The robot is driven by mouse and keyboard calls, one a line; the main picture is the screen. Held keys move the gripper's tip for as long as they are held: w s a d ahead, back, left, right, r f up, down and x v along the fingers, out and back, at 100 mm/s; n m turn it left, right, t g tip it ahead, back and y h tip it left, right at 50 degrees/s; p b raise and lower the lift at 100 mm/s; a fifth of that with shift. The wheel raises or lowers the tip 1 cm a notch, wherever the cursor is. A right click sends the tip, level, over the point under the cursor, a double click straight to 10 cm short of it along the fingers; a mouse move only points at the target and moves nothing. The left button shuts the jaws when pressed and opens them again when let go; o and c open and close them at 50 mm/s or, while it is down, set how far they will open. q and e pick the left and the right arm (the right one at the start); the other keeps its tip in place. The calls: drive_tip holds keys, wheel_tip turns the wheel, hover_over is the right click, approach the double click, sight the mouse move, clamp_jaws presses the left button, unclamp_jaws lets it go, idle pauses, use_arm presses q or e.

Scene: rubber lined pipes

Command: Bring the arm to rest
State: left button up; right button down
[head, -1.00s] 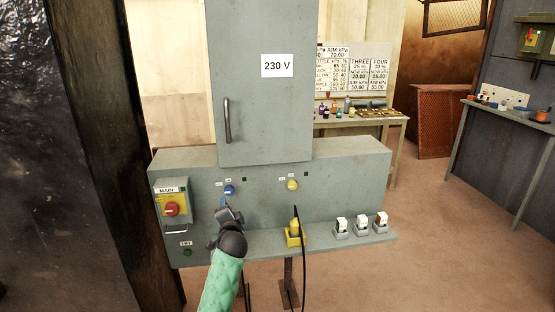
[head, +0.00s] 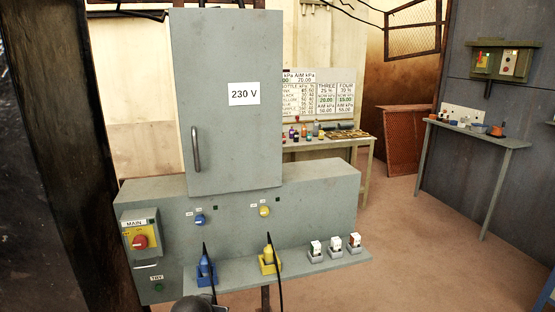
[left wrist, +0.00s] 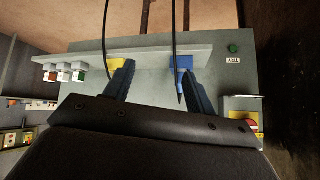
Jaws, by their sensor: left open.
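My left gripper (left wrist: 158,70) is open, its two dark blue fingers spread with nothing between the tips. In the head view only a dark piece of my left arm shows at the bottom edge, and the fingers are out of sight. A blue plug (head: 204,268) with a black cable stands in a blue holder on the grey shelf. It also shows in the left wrist view (left wrist: 182,63), close to the right finger there; I cannot tell whether they touch. A yellow plug (head: 268,257) stands in its yellow holder beside it. My right gripper is not in view.
The grey cabinet (head: 228,110) marked 230 V rises above the panel with the red main switch (head: 140,242). Three small switch blocks (head: 334,246) sit on the shelf's right part. A side table (head: 490,138) stands at right. The floor (head: 420,240) between is clear.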

use_arm(q)
drive_tip(key=s+d+f+g, duration=0.1)
drive_tip(key=s+f, duration=0.4)
drive_tip(key=s, duration=0.6)
drive_tip(key=s+d+f+g+h, duration=0.1)
drive_tip(key=s+f+g, duration=0.2)
drive_tip(key=s, duration=0.9)
drive_tip(key=s+d+f+g, duration=0.2)
drive_tip(key=s+f, duration=0.7)
drive_tip(key=s, duration=0.2)
drive_tip(key=shift+s+m+h+p, duration=0.25)
drive_tip(key=shift+m+h+p, duration=0.05)
drive_tip(key=shift+m+h, duration=0.1)
drive_tip(key=shift+a, duration=0.1)
